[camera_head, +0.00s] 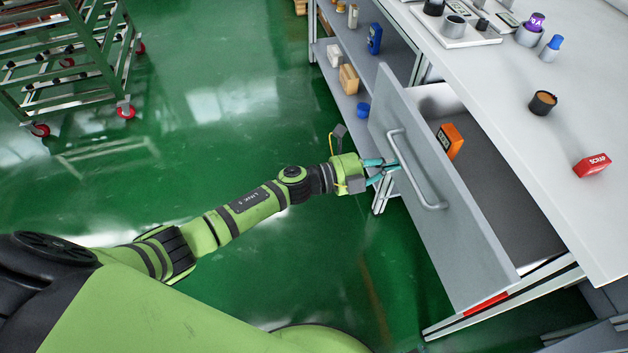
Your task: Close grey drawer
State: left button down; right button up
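The grey drawer (428,190) under the workbench is pulled well out, with its front panel facing left. A curved bar handle (418,180) is fixed to its front. An orange box (449,141) is inside the drawer. My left gripper (389,167) reaches in from the left with its teal fingers at the upper part of the handle. I cannot tell whether the fingers enclose the bar or only touch it. My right gripper is out of view.
The white worktop (500,65) holds a dark cup (542,103), a red box (592,165) and other small items. Shelves (345,92) with small items stand left of the drawer. The green floor between is clear.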

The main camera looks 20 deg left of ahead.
pick_arm(q)
jog(key=b+x, duration=0.3)
jog(key=x, duration=0.7)
jog(key=shift+f, duration=0.1)
jog(key=shift+b+x, duration=0.55)
jog(key=shift+x, duration=0.3)
jog(key=shift+d, duration=0.1)
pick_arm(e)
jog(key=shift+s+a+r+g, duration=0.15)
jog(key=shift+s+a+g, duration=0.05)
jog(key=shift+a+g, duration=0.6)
pick_arm(q)
jog(key=shift+r, duration=0.35)
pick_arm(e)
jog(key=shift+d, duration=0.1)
